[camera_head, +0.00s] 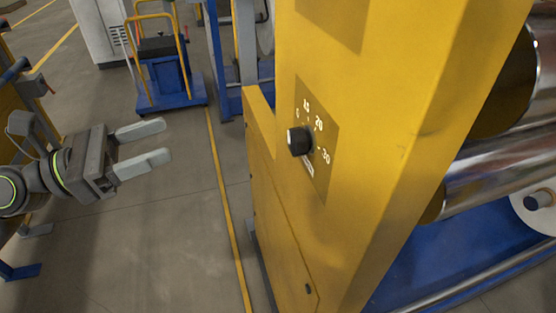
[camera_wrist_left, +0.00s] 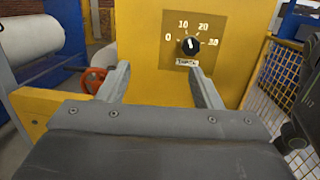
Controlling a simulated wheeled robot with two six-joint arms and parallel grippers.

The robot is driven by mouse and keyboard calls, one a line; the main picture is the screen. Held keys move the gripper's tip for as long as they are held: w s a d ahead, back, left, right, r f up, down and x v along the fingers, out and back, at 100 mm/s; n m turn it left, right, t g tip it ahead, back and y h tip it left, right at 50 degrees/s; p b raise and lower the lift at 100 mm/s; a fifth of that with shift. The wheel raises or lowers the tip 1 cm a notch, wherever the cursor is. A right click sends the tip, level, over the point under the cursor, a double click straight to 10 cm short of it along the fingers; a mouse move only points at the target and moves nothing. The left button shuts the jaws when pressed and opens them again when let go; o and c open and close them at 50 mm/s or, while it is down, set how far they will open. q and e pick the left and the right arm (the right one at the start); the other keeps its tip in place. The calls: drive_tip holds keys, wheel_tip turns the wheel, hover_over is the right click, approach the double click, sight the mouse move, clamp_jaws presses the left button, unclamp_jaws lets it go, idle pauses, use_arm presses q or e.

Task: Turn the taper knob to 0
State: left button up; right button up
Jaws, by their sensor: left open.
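The taper knob (camera_head: 299,141) is a small black round knob on a dark dial plate (camera_head: 322,160) on the yellow machine column. In the left wrist view the knob (camera_wrist_left: 190,46) shows a white pointer mark directed roughly upward, apparently between 10 and 20. The dial plate (camera_wrist_left: 172,28) is marked 0, 10, 20 and 30, with 0 at the left and a label below. My left gripper (camera_head: 165,142) is open and empty, left of the knob and well apart from it. Its two fingers (camera_wrist_left: 160,68) point toward the panel. My right gripper is not in view.
The yellow column (camera_head: 385,80) fills the centre right, with shiny rollers (camera_head: 500,165) beside it. A blue cart with yellow rails (camera_head: 170,85) stands at the back left. Floor between my left gripper and the column is clear. A mesh guard (camera_wrist_left: 275,85) stands right in the wrist view.

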use_arm(q)
drive_tip(key=s+d+f+m+g, duration=0.1)
drive_tip(key=s+d+m+g, duration=0.1)
drive_tip(key=s+m, duration=0.15)
drive_tip(key=p, duration=0.1)
approach(289, 144)
drive_tip(key=shift+p+x, duration=1.35)
drive_tip(key=shift+x, duration=3.1)
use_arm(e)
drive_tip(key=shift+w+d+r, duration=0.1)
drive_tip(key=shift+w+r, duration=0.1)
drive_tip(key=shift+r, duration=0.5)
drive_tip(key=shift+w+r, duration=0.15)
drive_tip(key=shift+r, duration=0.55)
use_arm(q)
drive_tip(key=c, duration=1)
